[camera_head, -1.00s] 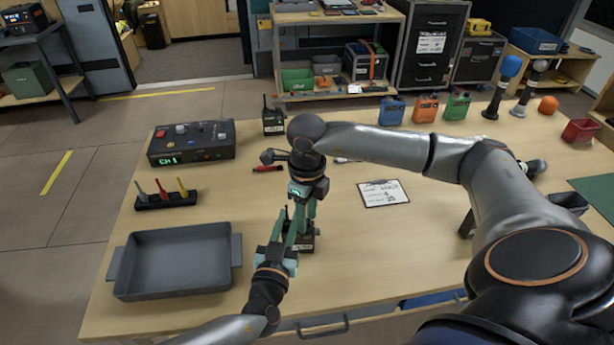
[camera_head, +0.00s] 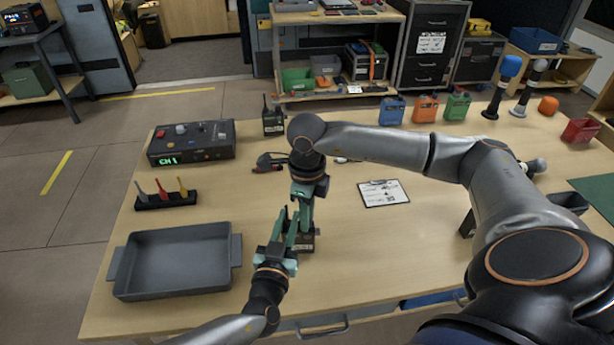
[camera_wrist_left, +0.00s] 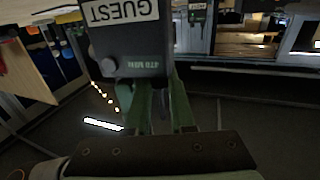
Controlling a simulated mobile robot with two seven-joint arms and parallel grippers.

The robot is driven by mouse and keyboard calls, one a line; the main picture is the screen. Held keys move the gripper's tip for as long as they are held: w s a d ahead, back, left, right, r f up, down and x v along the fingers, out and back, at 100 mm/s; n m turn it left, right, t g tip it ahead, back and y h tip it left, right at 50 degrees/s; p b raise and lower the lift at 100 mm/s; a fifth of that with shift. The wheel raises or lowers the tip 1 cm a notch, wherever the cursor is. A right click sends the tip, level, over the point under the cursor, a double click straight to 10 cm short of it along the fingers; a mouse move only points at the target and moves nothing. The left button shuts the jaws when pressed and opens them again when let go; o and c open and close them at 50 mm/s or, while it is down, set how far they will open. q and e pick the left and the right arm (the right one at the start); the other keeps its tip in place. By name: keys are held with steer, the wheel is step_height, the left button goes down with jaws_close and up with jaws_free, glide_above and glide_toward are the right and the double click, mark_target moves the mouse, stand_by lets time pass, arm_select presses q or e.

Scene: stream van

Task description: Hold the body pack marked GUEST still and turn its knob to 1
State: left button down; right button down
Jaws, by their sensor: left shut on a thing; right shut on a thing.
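The dark body pack (camera_head: 306,243) stands on the table in the middle of the head view, mostly hidden by my grippers. The left wrist view shows it close up (camera_wrist_left: 135,45), with a white GUEST label (camera_wrist_left: 120,11) upside down. My left gripper (camera_head: 288,232) is shut on the pack from the near left side; its green fingers (camera_wrist_left: 160,100) reach the casing in the wrist view. My right gripper (camera_head: 302,216) points down from above and is shut at the top of the pack. The knob is hidden between its fingers, and its setting cannot be read.
A grey tray (camera_head: 118,280) and a rack of coloured pieces (camera_head: 165,201) lie left. A control box (camera_head: 190,143) showing CH 1 and another radio pack (camera_head: 273,122) stand behind. A clipboard (camera_head: 384,193) lies right of the grippers, beneath my right arm.

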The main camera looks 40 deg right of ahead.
steer(key=shift+n, duration=0.4)
steer(key=shift+n, duration=1.4)
steer(key=c, duration=0.9)
jaws_free()
steer(key=shift+c, duration=0.2)
steer(key=shift+r, duration=3)
arm_select(q)
steer(key=c, duration=0.7)
jaws_free()
